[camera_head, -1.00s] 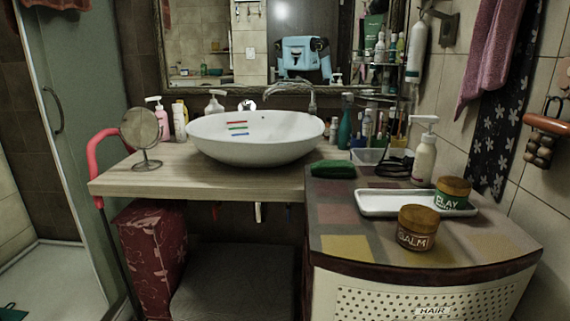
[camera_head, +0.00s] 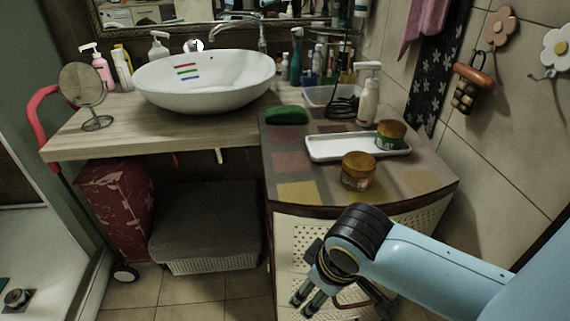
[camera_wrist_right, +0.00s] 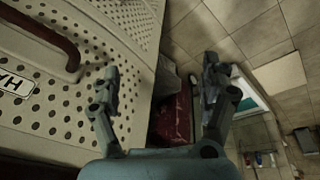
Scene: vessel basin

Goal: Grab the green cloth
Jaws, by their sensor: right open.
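The green cloth (camera_head: 286,115) lies folded on the left back part of the patchwork-topped cabinet (camera_head: 297,192), close to the wooden counter. Nothing covers it in the head view. My right gripper (camera_head: 308,303) is low in front of the cabinet, below its top and well apart from the cloth. In the right wrist view its two fingers (camera_wrist_right: 158,85) are spread and empty, beside the perforated cabinet front. The cloth does not show in the wrist view. My left gripper is not in view.
A white tray (camera_head: 326,150) holds a green jar (camera_head: 390,134); a balm jar (camera_head: 358,171) stands in front of it. A pump bottle (camera_head: 368,98) and a clear bin (camera_head: 318,95) are behind. The white basin (camera_head: 205,92) and a round mirror (camera_head: 84,92) stand on the counter (camera_head: 110,130).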

